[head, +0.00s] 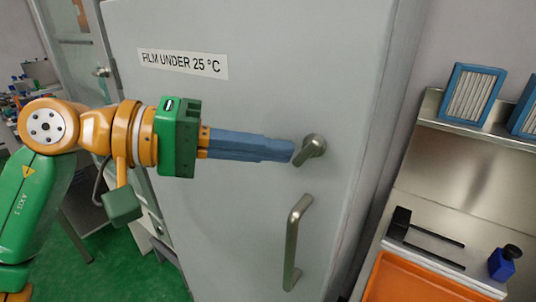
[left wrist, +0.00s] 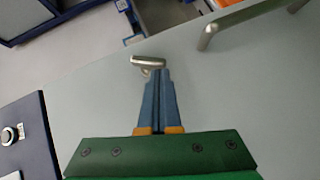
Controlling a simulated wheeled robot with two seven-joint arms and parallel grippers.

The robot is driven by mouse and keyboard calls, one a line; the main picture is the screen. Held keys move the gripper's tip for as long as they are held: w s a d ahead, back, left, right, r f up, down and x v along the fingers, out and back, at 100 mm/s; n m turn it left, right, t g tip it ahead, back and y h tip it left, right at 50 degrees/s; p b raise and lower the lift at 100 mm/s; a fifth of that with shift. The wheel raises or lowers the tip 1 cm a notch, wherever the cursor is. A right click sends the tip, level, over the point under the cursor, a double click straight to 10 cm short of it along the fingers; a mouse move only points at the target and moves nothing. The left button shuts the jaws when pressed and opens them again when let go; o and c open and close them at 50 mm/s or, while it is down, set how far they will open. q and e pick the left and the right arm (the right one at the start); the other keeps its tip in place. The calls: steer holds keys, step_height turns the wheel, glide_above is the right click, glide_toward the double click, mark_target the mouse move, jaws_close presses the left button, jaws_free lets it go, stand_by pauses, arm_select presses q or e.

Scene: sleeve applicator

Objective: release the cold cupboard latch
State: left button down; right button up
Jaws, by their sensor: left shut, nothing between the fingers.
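The cold cupboard (head: 245,110) is a tall pale grey cabinet labelled "FILM UNDER 25 °C". Its latch (head: 313,147) is a short metal lever on a round boss, slanting down to the left, near the door's right edge. The latch also shows in the left wrist view (left wrist: 147,62), just beyond the fingertips. My left gripper (head: 291,150) has its blue fingers shut and empty, with the tips right beside the lever's left end; I cannot tell whether they touch. The left wrist view shows the fingers together (left wrist: 160,74). My right gripper is not in view.
A metal pull handle (head: 293,243) stands on the door below the latch. To the right are a bench with an orange tray (head: 420,283), a black two-pronged item (head: 400,222), a blue bottle (head: 503,263), and a shelf with blue-framed filters (head: 470,94).

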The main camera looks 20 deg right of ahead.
arm_select(q)
steer(key=shift+f+n+g+h+b, duration=0.3)
steer(key=shift+f+n+h+b, duration=0.25)
steer(key=shift+b, duration=0.85)
steer(key=shift+s+d+f+n+h+b, duration=0.1)
steer(key=shift+n+h+b, duration=0.4)
steer(key=shift+b, duration=0.3)
steer(key=shift+s+f+n+h+b, duration=0.1)
steer(key=shift+n+h+b, duration=0.3)
steer(key=shift+b, duration=0.35)
stand_by(3.0)
stand_by(0.5)
